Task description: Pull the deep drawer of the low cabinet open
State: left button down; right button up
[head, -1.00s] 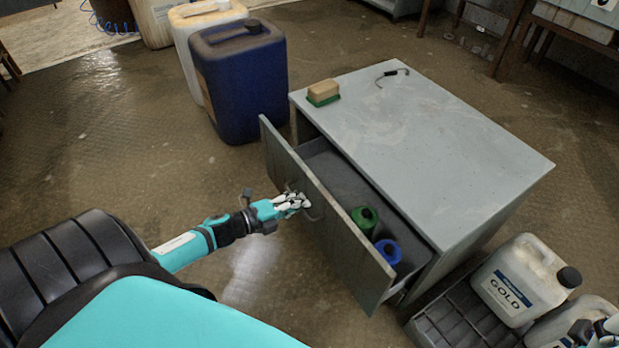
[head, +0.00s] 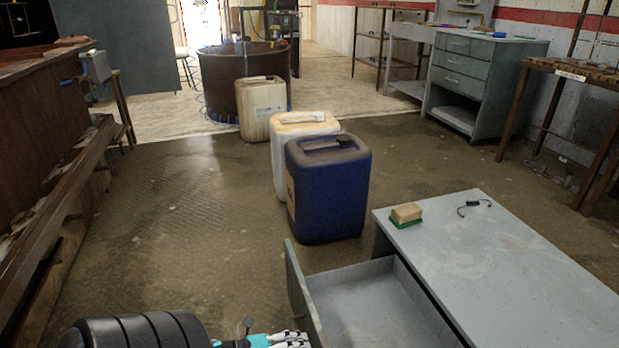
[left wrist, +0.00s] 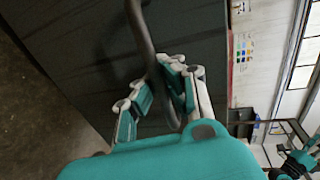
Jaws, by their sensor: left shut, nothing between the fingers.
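The low grey cabinet (head: 500,255) stands at the lower right of the head view. Its deep drawer (head: 365,300) is pulled well out to the left, showing a grey inside. The drawer front (head: 300,295) runs off the bottom edge. My left gripper (head: 290,342) is at the drawer front's outer face, partly cut off. In the left wrist view, its fingers (left wrist: 155,95) are shut, close around the dark bar handle (left wrist: 160,65), with nothing visibly pinched between them. A teal and black part, likely my right gripper (left wrist: 298,162), shows at that view's lower right; its fingers are unclear.
A blue jerrycan (head: 328,190) stands just beyond the drawer, with a white one (head: 283,165) behind it. A sponge (head: 406,213) and a small dark hooked item (head: 473,206) lie on the cabinet top. The floor left of the drawer is clear.

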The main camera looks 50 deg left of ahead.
pick_arm(q)
jog(key=c, duration=2.1)
grip_release()
jog(key=shift+s, duration=0.1)
jog(key=o, duration=0.7)
jog(key=v, duration=1.2)
jog(key=shift+f, duration=0.1)
